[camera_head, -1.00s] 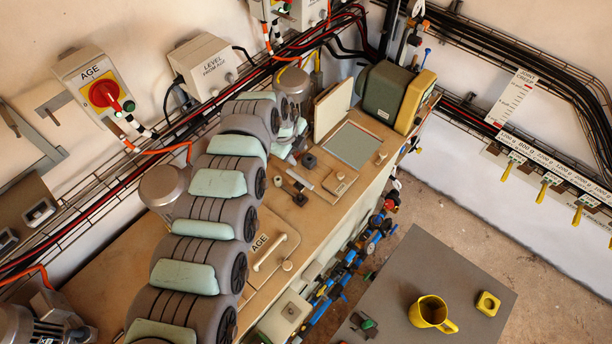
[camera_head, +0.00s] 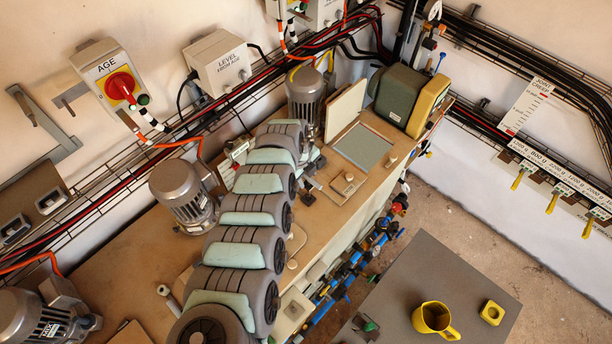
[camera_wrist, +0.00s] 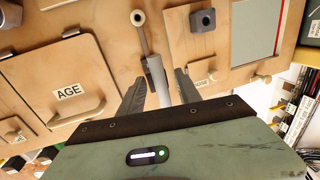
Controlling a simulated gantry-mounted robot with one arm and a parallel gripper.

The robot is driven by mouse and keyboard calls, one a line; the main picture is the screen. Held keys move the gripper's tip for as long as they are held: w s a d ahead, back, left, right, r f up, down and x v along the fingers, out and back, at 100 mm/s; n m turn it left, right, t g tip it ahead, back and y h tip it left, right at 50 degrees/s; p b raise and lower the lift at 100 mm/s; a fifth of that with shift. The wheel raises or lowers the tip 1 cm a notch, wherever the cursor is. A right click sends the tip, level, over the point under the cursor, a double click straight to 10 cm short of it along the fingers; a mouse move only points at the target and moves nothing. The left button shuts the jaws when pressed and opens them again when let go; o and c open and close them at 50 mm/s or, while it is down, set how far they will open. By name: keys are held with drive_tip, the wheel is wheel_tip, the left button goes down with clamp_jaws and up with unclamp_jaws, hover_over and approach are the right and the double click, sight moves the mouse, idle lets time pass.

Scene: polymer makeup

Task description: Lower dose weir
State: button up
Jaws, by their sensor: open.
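In the wrist view my gripper (camera_wrist: 159,78) is open, its two dark fingers on either side of a light grey cylindrical handle (camera_wrist: 156,72). Whether either finger touches it I cannot tell. A thin bar runs from this handle up to a pale round knob (camera_wrist: 138,18) with a dark centre. I take this lever to be the dose weir's; no label confirms it. Its lower end is hidden behind my gripper body.
A lid marked AGE (camera_wrist: 68,92) with a bar handle lies left of the fingers. A dark square knob (camera_wrist: 202,20) stands on a panel to the right. In the head view a raised lid (camera_head: 345,110) stands by a grey-green opening (camera_head: 362,147). Motors (camera_head: 183,193) stand along the tank's wall side.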

drive_tip(key=shift+f, duration=0.15)
clamp_jaws()
idle(0.4)
idle(1.0)
